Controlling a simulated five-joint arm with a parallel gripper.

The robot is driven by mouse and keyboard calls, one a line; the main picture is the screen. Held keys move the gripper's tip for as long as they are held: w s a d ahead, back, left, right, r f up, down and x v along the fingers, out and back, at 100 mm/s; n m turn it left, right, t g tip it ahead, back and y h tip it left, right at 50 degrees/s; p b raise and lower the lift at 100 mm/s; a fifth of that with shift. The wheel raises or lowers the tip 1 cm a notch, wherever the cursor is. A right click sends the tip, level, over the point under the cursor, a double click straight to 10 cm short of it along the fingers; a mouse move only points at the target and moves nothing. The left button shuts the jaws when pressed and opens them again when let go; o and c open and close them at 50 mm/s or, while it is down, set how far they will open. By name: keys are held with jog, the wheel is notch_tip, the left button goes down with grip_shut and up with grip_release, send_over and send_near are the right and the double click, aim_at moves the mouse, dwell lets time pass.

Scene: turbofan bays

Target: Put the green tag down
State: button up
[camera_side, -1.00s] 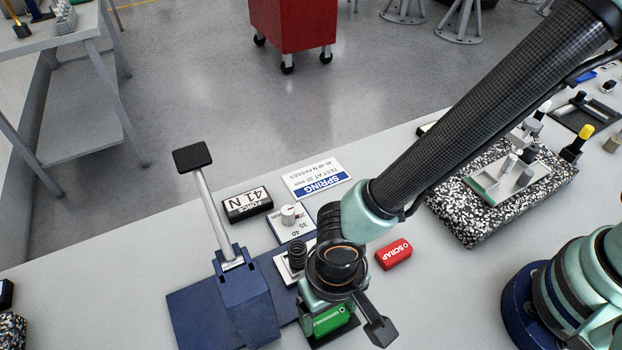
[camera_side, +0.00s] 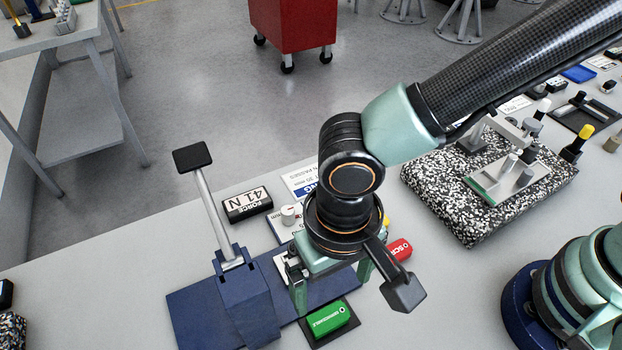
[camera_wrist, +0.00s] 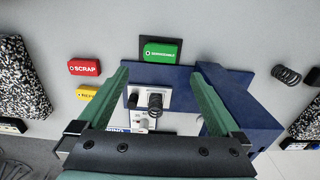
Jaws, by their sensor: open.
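The green tag (camera_side: 328,318) lies on a dark pad (camera_side: 345,334) at the front edge of the blue fixture plate. In the wrist view the green tag (camera_wrist: 161,53) rests on the same dark pad (camera_wrist: 146,74), beyond my fingertips. My gripper (camera_side: 333,285) is open and empty, raised above and behind the tag in the side view. In the wrist view my gripper's fingers (camera_wrist: 160,82) stand wide apart, with the tag between their lines and clear of both.
A blue press (camera_side: 247,300) with an upright lever stands left of the tag. A red SCRAP tag (camera_side: 400,249) lies to the right, and a yellow tag (camera_wrist: 87,93) is near it. A spring (camera_wrist: 155,102) stands on the fixture. A speckled block (camera_side: 480,190) sits farther right.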

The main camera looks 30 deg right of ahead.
jog(key=w+d+r+t+y, duration=0.1)
jog(key=w+d+r, duration=0.4)
jog(key=d, duration=0.3)
jog(key=w+d+r+t, duration=0.2)
jog(key=w+d+r, duration=0.3)
jog(key=d, duration=0.3)
jog(key=d+r+t+h, duration=0.1)
jog(key=d+r, duration=0.3)
jog(key=d, duration=1.2)
jog(key=shift+r+t, duration=0.15)
jog(key=shift+t, duration=0.65)
